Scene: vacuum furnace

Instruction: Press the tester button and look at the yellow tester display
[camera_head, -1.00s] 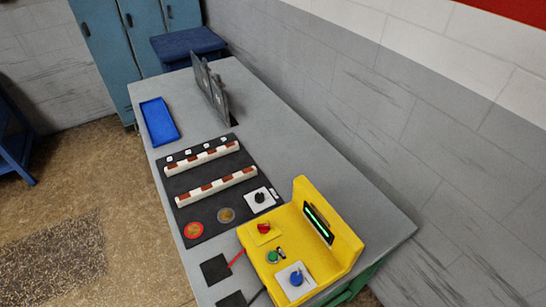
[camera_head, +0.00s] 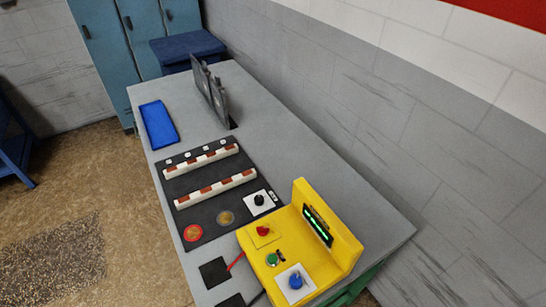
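The yellow tester (camera_head: 255,254) stands at the near right end of the grey table. Its display (camera_head: 318,224) is a dark panel on the upright back part, with a bright green line or row of marks too small to read. On its sloped top are a red knob (camera_head: 263,231), a green button (camera_head: 272,259) with a small black part beside it, and a blue knob (camera_head: 295,281) on a white plate. A red lead and a black lead run from the tester to two black pads (camera_head: 214,272) on its left. Neither gripper shows in the view.
A black board (camera_head: 210,212) with two white-and-brown bars, a red-rimmed disc and a black knob lies beside the tester. A blue tray (camera_head: 158,125) and upright grey plates (camera_head: 211,94) are farther back. A wall runs along the right.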

